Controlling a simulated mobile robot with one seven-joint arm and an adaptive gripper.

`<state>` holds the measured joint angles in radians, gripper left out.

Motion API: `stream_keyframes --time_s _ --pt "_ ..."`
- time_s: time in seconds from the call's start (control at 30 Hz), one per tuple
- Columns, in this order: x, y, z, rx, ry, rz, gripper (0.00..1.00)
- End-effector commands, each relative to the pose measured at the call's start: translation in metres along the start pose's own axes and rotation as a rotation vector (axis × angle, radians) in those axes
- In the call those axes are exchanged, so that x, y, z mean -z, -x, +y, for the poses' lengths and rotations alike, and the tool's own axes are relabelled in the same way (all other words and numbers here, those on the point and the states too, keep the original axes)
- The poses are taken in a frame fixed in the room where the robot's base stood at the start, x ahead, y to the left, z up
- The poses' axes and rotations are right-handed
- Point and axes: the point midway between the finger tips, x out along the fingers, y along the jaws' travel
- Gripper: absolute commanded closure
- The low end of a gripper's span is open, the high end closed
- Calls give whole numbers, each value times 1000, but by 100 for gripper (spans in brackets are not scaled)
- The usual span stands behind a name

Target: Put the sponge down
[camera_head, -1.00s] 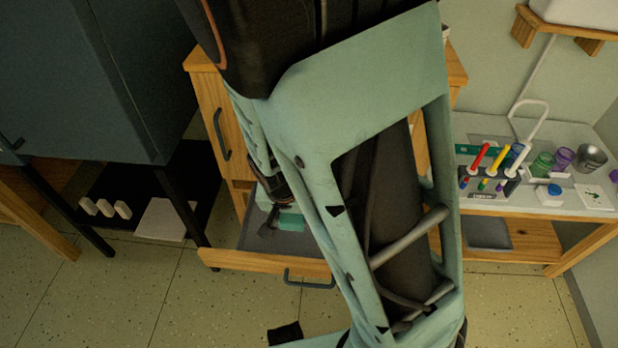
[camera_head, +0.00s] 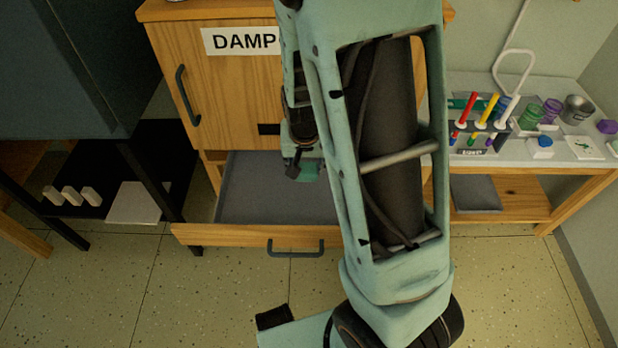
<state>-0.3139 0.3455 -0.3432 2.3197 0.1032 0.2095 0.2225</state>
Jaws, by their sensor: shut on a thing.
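My gripper (camera_head: 297,169) shows small beside my arm, over the back right of an open drawer (camera_head: 250,190). It is shut on a green sponge (camera_head: 311,172), of which only a small part shows. The drawer has a wooden front and a flat grey inside that looks empty where I see it. My arm hides its right side. I cannot tell whether the sponge touches the drawer's floor.
The wooden cabinet above the drawer bears a "DAMP" sign (camera_head: 240,41). On the right, a table (camera_head: 470,90) holds pens in a rack, jars and a metal cup.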

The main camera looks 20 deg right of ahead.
Motion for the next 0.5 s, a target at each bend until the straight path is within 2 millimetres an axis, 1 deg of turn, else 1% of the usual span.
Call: stream_keyframes --time_s 0.03,0.23,0.33,0.4,0.5 --pt "1 -8 3 -1 -3 -1 77" --pt "4 -15 6 0 0 0 77" --pt "6 -23 10 -1 -1 -1 77" --pt "1 -36 9 -1 1 -2 77" --pt "-3 -49 9 -1 -1 -2 77"
